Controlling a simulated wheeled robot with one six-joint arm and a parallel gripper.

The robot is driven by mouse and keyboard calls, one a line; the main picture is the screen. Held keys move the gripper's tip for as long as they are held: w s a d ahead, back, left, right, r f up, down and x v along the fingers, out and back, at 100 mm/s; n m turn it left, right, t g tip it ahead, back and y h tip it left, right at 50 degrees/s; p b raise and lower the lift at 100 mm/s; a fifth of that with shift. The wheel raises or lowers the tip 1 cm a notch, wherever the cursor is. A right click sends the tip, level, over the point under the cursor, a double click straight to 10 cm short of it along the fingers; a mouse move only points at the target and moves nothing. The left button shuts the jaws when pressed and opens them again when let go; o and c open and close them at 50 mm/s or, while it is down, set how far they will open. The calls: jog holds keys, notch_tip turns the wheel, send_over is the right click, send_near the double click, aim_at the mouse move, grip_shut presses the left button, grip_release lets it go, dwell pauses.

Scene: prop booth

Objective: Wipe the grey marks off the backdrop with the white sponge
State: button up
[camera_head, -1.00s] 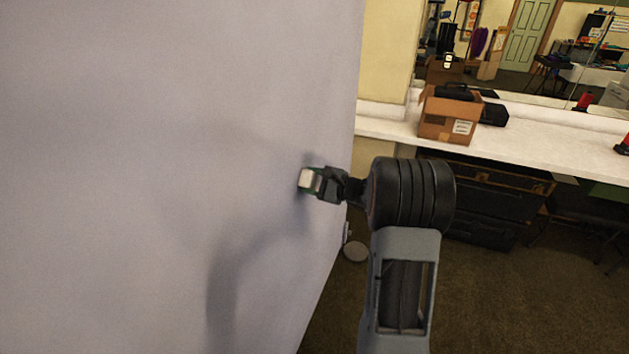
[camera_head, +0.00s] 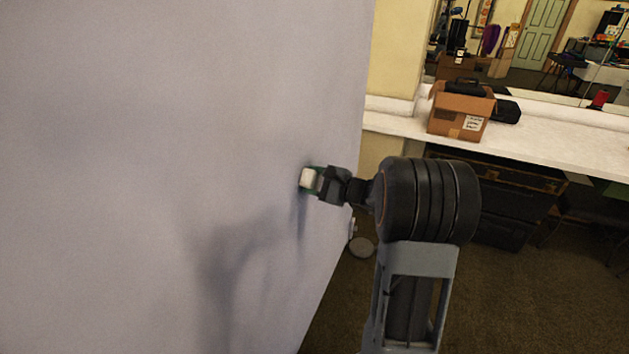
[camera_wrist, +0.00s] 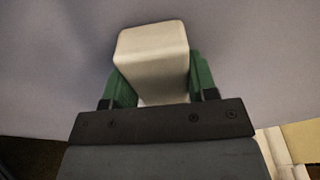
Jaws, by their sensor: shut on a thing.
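The white sponge (camera_head: 308,178) is a pale block held between the green fingers of my gripper (camera_head: 314,179). In the wrist view the sponge (camera_wrist: 153,58) fills the space between both fingers of my gripper (camera_wrist: 156,80), which is shut on it. Its far end is at or close to the backdrop; I cannot tell whether they touch. The backdrop (camera_head: 170,110) is a large pale grey-lilac panel filling the left of the head view. My arm casts a dark soft shadow on it. I cannot make out any grey marks apart from this shadow.
The backdrop's right edge runs just right of my gripper. Beyond it, a white counter (camera_head: 560,150) holds an open cardboard box (camera_head: 460,112) and a black case (camera_head: 507,111). A mirror stands behind.

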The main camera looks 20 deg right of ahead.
jog(key=shift+d+f+b+v, duration=0.15)
jog(key=shift+b+v, duration=0.05)
jog(key=shift+v, duration=1.25)
jog(key=shift+d+f+b+v, duration=0.15)
jog(key=shift+b+v, duration=0.05)
jog(key=shift+v, duration=1.3)
jog(key=shift+w, duration=0.15)
jog(key=shift+v, duration=1.45)
jog(key=shift+w+d+f, duration=0.1)
jog(key=shift+d+f, duration=0.05)
